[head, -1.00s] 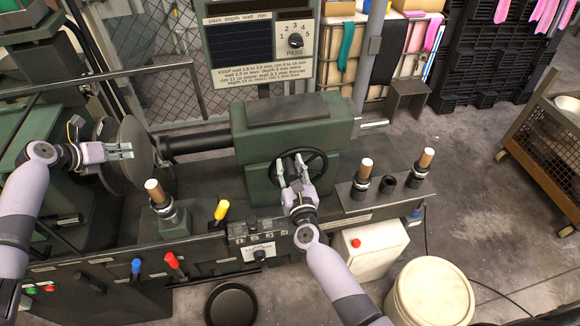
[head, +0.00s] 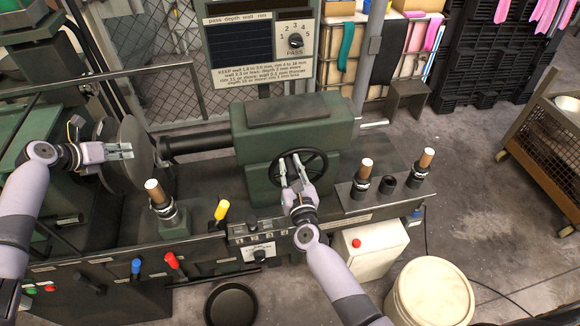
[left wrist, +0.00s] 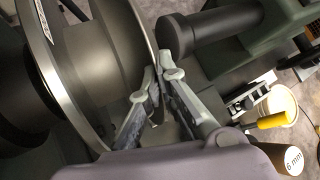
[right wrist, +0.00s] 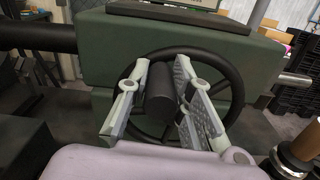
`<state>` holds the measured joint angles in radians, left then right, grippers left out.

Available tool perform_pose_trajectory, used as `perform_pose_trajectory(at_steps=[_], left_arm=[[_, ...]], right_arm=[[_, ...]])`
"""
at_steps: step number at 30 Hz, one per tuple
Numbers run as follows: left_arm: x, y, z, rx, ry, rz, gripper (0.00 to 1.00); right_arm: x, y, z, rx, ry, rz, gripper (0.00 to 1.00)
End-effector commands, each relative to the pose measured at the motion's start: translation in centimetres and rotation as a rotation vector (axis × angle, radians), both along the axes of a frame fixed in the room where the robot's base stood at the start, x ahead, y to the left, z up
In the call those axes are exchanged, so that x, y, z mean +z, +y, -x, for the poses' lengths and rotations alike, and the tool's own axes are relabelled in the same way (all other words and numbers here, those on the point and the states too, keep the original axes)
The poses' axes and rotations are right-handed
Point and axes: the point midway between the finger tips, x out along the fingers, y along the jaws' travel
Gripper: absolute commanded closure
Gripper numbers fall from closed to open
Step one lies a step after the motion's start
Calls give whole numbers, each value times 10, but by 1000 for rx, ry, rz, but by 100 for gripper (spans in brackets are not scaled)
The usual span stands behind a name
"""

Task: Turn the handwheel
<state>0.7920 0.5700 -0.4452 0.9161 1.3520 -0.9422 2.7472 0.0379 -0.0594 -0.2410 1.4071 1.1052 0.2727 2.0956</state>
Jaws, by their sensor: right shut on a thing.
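The handwheel (head: 326,166) is a dark spoked wheel on the front of the green housing (head: 254,150). It also shows in the right wrist view (right wrist: 236,82), with its dark cylindrical handle (right wrist: 160,92) facing the camera. My right gripper (head: 291,172) is shut on that handle, with one finger on each side; it covers part of the wheel's lower left. My left gripper (head: 128,151) is held beside the large round disc (head: 134,137) at the left.
Tool posts with wooden-topped handles (head: 364,170) stand right of the wheel. A yellow-topped lever (head: 222,208) and red and blue levers line the machine front. A white bucket (head: 432,294) and a black pan (head: 231,304) sit on the floor.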

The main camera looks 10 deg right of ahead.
Motion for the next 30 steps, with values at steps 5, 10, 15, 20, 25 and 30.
perform_pose_trajectory(at_steps=[5,10,15,20,25,30], left_arm=[[1,0,-1,0,-3,1,100],[1,0,-1,0,-3,1,100],[1,0,-1,0,-3,0,100],[1,0,-1,0,-3,0,100],[1,0,-1,0,-3,1,100],[1,0,-1,0,-3,1,100]], right_arm=[[-2,2,0,0,1,29,100],[-6,7,0,-1,2,107,100],[-12,15,0,0,3,236,100],[-20,23,0,2,3,385,100],[-30,30,0,2,4,548,100],[-41,35,0,2,4,710,100]])
